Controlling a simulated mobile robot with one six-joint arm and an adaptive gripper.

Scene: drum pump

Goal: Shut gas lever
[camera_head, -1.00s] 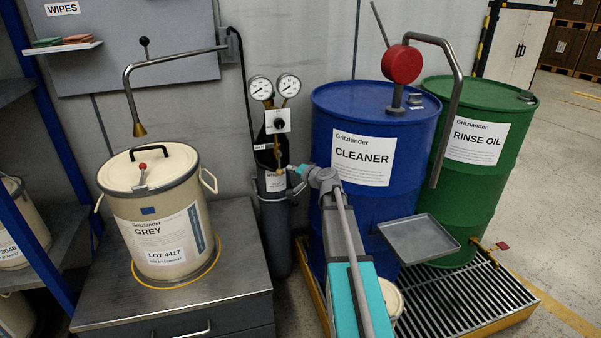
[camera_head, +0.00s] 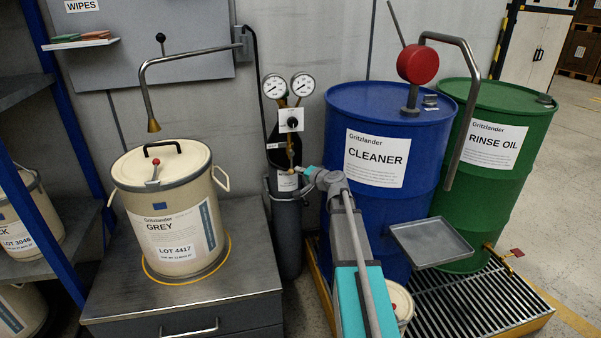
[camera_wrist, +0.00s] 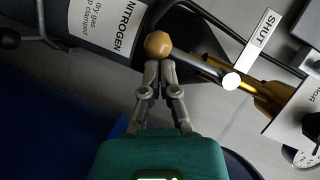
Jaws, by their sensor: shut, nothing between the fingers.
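The gas lever is a grey rod (camera_wrist: 199,64) with a tan ball knob (camera_wrist: 158,44) at its end, joined to a brass valve (camera_wrist: 272,95). A white tag reading SHUT (camera_wrist: 258,42) stands beside the rod, near the valve. My gripper (camera_wrist: 158,66) is shut and empty, its fingertips right at the knob; I cannot tell whether they touch it. In the head view my gripper (camera_head: 305,171) is in front of the dark nitrogen cylinder (camera_head: 287,222), whose NITROGEN label (camera_wrist: 118,30) shows in the wrist view. The lever is too small to make out clearly there.
Two gauges (camera_head: 289,86) top the cylinder. A blue CLEANER drum (camera_head: 350,215) stands close to the right of my arm, with a green RINSE OIL drum (camera_head: 520,170) beyond. A GREY pail (camera_head: 135,205) sits on the cabinet (camera_head: 115,290) at left.

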